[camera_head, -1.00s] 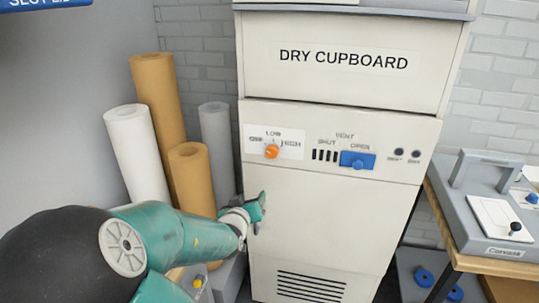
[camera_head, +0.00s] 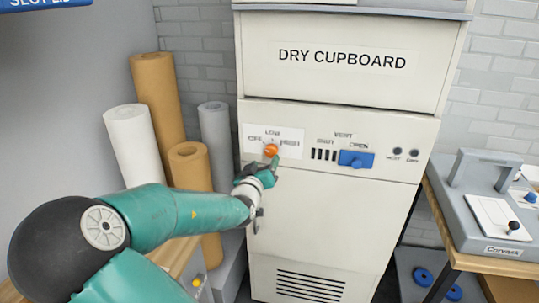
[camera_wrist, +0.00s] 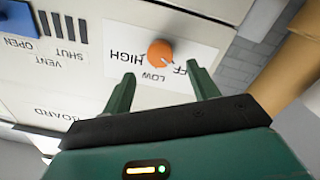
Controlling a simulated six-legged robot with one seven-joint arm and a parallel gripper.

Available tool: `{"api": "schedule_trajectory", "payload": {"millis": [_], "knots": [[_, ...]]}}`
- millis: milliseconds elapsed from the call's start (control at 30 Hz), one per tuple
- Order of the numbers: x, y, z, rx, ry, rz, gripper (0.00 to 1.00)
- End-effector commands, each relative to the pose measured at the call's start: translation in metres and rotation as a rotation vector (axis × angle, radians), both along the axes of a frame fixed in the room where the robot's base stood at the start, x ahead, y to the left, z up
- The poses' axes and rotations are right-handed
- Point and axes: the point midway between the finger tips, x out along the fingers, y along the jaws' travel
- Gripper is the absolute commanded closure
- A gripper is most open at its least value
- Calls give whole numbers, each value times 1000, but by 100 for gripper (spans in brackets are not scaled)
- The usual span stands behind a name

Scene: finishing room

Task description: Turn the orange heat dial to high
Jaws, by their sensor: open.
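The orange heat dial (camera_head: 271,150) sits on a white label marked OFF, LOW and HIGH on the front of the dry cupboard (camera_head: 330,215). The dial also shows in the wrist view (camera_wrist: 160,52), where the lettering is upside down. Its pale pointer mark seems to lie between LOW and OFF, but it is small. My gripper (camera_head: 270,172) is just below the dial in the head view. In the wrist view my gripper (camera_wrist: 162,73) is open, its two fingers apart, with the dial beyond the gap between the tips. Nothing is held, and I see no contact with the dial.
A blue vent slider (camera_head: 357,160) sits right of the dial, at the OPEN side. Paper rolls (camera_head: 185,95) stand close on the left. A bench with a grey press (camera_head: 480,200) is on the right. The panel before the dial is clear.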

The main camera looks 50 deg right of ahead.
Motion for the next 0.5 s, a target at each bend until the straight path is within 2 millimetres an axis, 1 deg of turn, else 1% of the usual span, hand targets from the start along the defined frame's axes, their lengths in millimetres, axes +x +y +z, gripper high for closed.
{"api": "schedule_trajectory", "payload": {"millis": [33, 300, 500], "knots": [[1, -8, 0, 0, 1, -4, 41], [15, -41, 0, -1, 2, -2, 41], [22, -57, 0, 0, 0, 0, 41]]}}
